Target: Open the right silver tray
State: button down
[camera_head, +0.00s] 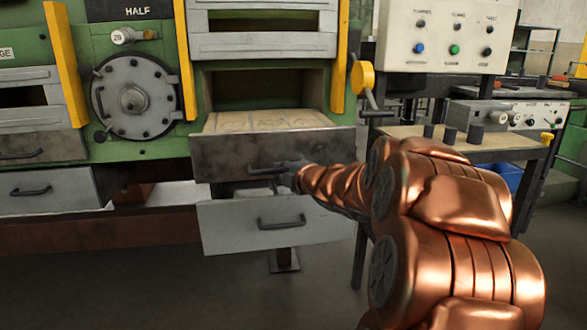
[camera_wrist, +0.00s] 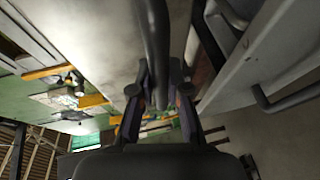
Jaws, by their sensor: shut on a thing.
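The right silver tray (camera_head: 225,230) is a pale grey drawer front under the furnace's right-hand chamber. Its dark handle (camera_head: 281,221) is free, with nothing on it. Just above it, a dark grey tray (camera_head: 225,158) juts out, with a beige slab bed (camera_head: 265,121) behind its front. My gripper (camera_head: 284,170) is at the dark tray's handle (camera_head: 262,170), above the silver tray. In the wrist view my gripper (camera_wrist: 158,90) is shut on a dark bar, which looks like that handle. The fingertips are partly hidden in the head view.
A left silver tray (camera_head: 60,200) with its own handle is at the far left. A yellow-knobbed lever (camera_head: 363,79) and a workbench (camera_head: 470,145) with dark cylinders stand to the right of the furnace. The floor (camera_head: 180,290) below is mostly clear.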

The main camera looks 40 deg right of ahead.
jog(key=shift+s+a+f, duration=0.1)
jog(key=shift+s+a, duration=0.35)
jog(key=shift+s, duration=0.3)
jog(key=shift+s+a, duration=0.4)
jog(key=shift+s, duration=0.3)
jog(key=c, duration=1.1)
grip_release()
jog(key=shift+d, duration=0.1)
jog(key=shift+c, duration=0.2)
jog(key=shift+s, duration=0.1)
jog(key=v, duration=1.1)
jog(key=shift+s, duration=0.35)
jog(key=shift+r, duration=0.3)
